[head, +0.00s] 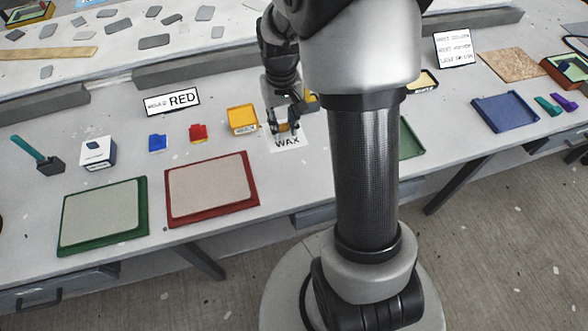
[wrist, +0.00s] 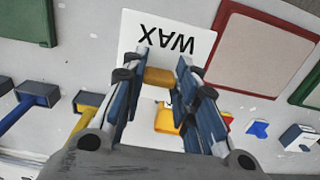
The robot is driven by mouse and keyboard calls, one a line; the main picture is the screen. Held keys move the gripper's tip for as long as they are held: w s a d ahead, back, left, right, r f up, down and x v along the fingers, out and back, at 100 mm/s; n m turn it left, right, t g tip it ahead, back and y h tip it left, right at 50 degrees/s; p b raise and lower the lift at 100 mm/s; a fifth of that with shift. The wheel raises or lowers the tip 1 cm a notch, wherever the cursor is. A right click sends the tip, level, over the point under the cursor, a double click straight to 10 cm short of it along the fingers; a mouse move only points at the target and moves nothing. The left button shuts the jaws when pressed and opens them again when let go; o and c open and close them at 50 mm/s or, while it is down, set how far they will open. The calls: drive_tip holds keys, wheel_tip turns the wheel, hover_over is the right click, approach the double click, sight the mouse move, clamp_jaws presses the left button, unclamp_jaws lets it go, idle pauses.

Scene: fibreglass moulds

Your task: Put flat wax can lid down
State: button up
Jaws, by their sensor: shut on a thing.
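My gripper (wrist: 160,66) is over the white WAX card in both views. Its fingers are shut on an amber piece, the wax can (wrist: 158,76), seen between the fingertips in the wrist view. In the head view the can (head: 284,127) shows only as a small amber patch between the fingers. Its lid cannot be made out, nor which way up it is. The WAX card (head: 288,143) lies flat on the table, partly covered by my gripper; it also shows in the wrist view (wrist: 190,28). Whether the can touches the card cannot be told.
Red (head: 198,132) and blue (head: 157,142) small pieces lie further left. A red-framed mould (head: 253,190) and a green-framed one (head: 62,236) lie near the front edge.

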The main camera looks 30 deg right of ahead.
drive_tip(key=f+b, duration=0.1)
drive_tip(key=f, duration=0.5)
drive_tip(key=f+b, duration=0.2)
drive_tip(key=f, duration=0.4)
drive_tip(key=shift+w+f, duration=0.2)
drive_tip(key=shift+f, duration=0.2)
drive_tip(key=shift+f+b, duration=0.9)
drive_tip(key=shift+f, duration=1.2)
drive_tip(key=shift+f, duration=0.25)
drive_tip(key=o, duration=0.9)
drive_tip(key=shift+c, duration=0.2)
